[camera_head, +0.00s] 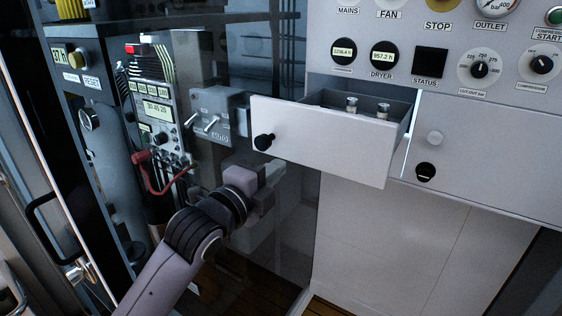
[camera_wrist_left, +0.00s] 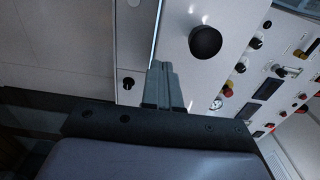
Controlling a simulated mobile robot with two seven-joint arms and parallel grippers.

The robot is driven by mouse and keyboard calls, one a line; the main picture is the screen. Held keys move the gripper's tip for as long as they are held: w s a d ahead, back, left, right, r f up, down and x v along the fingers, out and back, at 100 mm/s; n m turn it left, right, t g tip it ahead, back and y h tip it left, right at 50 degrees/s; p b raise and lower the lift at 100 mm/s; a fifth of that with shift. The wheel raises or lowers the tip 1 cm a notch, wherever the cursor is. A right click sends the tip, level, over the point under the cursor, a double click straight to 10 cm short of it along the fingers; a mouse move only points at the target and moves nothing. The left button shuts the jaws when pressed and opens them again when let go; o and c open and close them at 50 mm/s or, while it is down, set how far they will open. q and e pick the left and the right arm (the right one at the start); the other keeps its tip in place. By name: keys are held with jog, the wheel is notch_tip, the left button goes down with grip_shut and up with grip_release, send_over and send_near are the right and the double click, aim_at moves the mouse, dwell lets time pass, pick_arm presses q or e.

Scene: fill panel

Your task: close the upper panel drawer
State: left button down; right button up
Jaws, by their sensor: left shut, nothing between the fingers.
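The upper panel drawer (camera_head: 325,143) is pulled out of the grey panel, with its white front standing well clear of the panel face. Its black knob (camera_head: 263,142) is at the left of the front. My left gripper (camera_head: 268,173) is shut and empty, just below the knob and near the front's lower left edge. In the left wrist view, the shut fingers (camera_wrist_left: 162,72) point at the drawer front (camera_wrist_left: 182,22), beside the round black knob (camera_wrist_left: 205,42). I cannot tell whether the fingertips touch the front. My right gripper is not in view.
Small silver cylinders (camera_head: 352,104) stand inside the drawer. A closed white panel (camera_head: 485,160) with a black knob (camera_head: 425,171) is to the right. Gauges and dials sit above. A grey switch box (camera_head: 215,115) and a red cable (camera_head: 150,175) are at the left.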

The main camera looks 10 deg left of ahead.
pick_arm(q)
jog(key=shift+x, duration=1.4)
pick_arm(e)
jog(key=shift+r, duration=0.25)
